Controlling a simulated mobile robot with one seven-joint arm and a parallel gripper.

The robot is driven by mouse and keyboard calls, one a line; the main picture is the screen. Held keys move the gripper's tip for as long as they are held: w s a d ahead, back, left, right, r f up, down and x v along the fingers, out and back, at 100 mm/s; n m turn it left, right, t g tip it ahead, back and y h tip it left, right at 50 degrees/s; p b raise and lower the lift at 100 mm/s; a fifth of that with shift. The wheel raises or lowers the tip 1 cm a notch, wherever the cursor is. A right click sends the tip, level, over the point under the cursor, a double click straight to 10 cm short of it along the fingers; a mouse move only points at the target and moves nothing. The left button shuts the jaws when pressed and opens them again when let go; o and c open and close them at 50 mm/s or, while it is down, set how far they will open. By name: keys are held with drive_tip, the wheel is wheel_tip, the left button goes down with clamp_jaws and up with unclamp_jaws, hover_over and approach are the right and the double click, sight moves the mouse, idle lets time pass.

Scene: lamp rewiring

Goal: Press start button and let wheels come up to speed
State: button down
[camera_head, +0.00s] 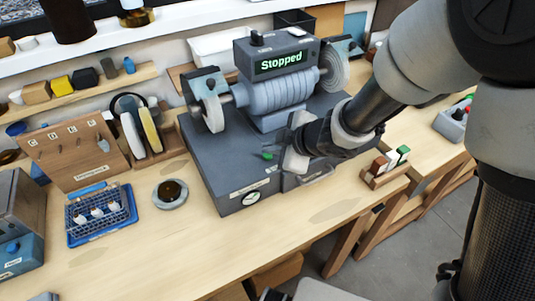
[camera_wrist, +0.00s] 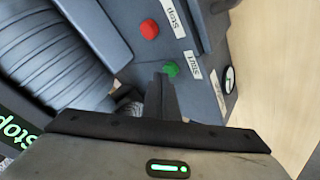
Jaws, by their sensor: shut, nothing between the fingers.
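The grey bench grinder (camera_head: 275,95) stands on a grey base (camera_head: 215,165), with a left wheel (camera_head: 213,108) and a right wheel (camera_head: 335,68). Its display (camera_head: 280,63) reads "Stopped". The green start button (camera_wrist: 170,69) shows in the wrist view beside a "Start" label (camera_wrist: 192,65); it also shows in the head view (camera_head: 267,156). The red stop button (camera_wrist: 149,29) is beside a "Stop" label (camera_wrist: 173,16). My gripper (camera_wrist: 163,80) is shut and empty, its tips close to the green button. I cannot tell whether they touch it.
A gauge (camera_head: 251,198) is on the base's front. A blue tray (camera_head: 100,214) and a round dish (camera_head: 170,193) lie to the left. A small wooden rack (camera_head: 385,170) stands right of the base. The bench front (camera_head: 210,245) is clear.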

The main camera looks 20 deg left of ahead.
sight(271, 161)
drive_tip(key=shift+f+b, duration=0.35)
drive_tip(key=shift+f, duration=0.05)
drive_tip(key=shift+r, duration=0.1)
idle(0.5)
drive_tip(key=shift+r+p, duration=0.8)
drive_tip(key=shift+p, duration=0.2)
wheel_tip(271, 161, up, 5)
drive_tip(key=p, duration=0.5)
idle(0.3)
